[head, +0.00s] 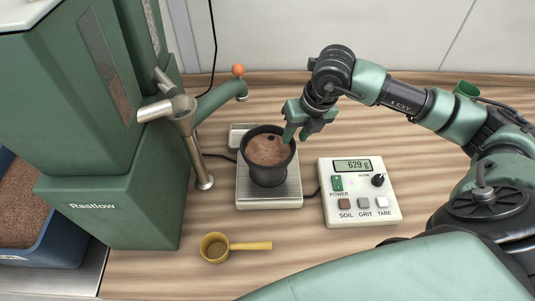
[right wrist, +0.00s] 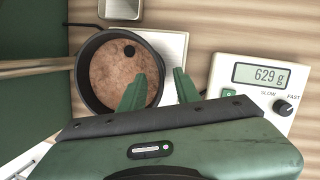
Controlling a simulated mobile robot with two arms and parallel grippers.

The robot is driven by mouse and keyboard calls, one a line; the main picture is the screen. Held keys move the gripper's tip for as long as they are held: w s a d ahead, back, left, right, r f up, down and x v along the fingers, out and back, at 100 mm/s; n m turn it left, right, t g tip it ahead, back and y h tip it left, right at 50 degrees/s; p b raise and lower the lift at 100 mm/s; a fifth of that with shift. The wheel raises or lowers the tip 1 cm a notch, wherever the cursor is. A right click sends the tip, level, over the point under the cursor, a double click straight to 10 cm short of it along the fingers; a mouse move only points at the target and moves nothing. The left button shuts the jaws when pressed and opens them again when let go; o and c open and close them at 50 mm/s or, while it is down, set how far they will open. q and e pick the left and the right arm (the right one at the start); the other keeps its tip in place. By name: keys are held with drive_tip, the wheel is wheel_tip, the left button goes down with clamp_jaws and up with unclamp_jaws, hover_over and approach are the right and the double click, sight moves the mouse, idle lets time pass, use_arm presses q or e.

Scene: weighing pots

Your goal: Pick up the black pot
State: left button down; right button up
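The black pot (head: 268,178) stands upright on the metal pan of a scale (head: 285,195). It holds brown soil (head: 266,152) with a small dark round spot in it. The pot also shows in the right wrist view (right wrist: 88,92). My right gripper (head: 301,134) is open at the pot's right side. In the right wrist view its fingers (right wrist: 158,90) straddle the right rim, one over the soil and one outside. A gap shows between the fingers and the wall. I cannot tell how deep the fingertips reach. My left gripper is not in view.
A control box (head: 358,205) right of the scale reads 629 g. A green dispenser (head: 112,195) with a metal spout stands at the left. A yellow scoop (head: 215,247) lies in front. A green tap-like arm with an orange knob (head: 238,71) rises behind the pot.

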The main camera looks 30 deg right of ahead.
drive_tip(key=shift+x, duration=0.95)
clamp_jaws()
drive_tip(key=shift+w+r, duration=0.15)
idle(0.5)
